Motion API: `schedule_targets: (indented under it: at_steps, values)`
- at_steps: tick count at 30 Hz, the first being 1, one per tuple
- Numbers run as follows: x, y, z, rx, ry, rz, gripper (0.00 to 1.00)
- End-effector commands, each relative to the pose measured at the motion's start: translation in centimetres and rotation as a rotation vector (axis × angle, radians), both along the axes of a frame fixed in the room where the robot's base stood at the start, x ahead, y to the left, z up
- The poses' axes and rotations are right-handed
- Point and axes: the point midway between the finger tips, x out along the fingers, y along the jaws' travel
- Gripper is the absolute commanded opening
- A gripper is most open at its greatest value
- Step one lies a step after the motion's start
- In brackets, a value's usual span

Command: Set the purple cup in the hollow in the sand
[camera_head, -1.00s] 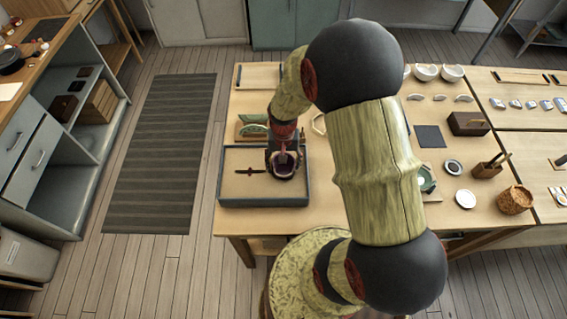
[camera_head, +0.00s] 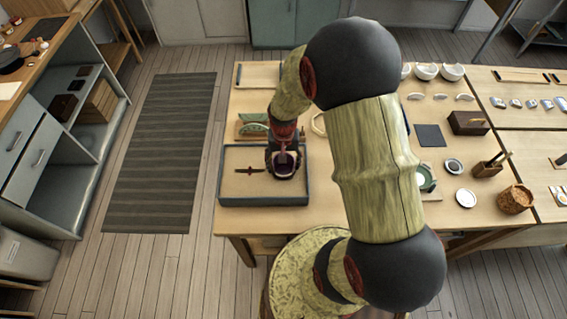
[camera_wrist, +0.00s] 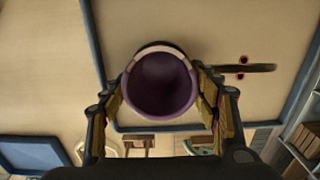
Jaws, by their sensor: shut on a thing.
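The purple cup (camera_wrist: 162,88) is between the fingers of my gripper (camera_wrist: 160,100), which is shut on it, in the wrist view. The cup has a pale rim band and its mouth faces the wrist camera. In the head view the cup (camera_head: 284,168) and my gripper (camera_head: 284,155) are over the right part of the blue-grey sand tray (camera_head: 262,201). The sand (camera_wrist: 200,25) is smooth and tan. The hollow is not visible; the cup and gripper cover part of the sand. I cannot tell whether the cup touches the sand.
A dark thin tool (camera_head: 249,170) lies on the sand left of the cup. Behind the tray is a stand with green pieces (camera_head: 254,129). Bowls (camera_head: 426,72), a dark square mat (camera_head: 430,135) and a wooden box (camera_head: 468,123) are farther right on the table.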

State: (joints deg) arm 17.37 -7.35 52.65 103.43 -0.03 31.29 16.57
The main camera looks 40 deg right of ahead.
Motion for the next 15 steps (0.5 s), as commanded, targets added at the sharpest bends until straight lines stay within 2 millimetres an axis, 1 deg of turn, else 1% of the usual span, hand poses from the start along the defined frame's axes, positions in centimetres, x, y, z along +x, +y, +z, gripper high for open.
schedule_targets:
  at_steps: [13,14,15]
  values:
    - [0.03,-0.01,-0.2,-0.001,-0.001,0.0,0.38]
    - [0.02,0.0,-0.2,-0.001,-0.001,0.0,0.61]
    - [0.02,0.0,-0.2,-0.001,-0.001,0.0,0.64]
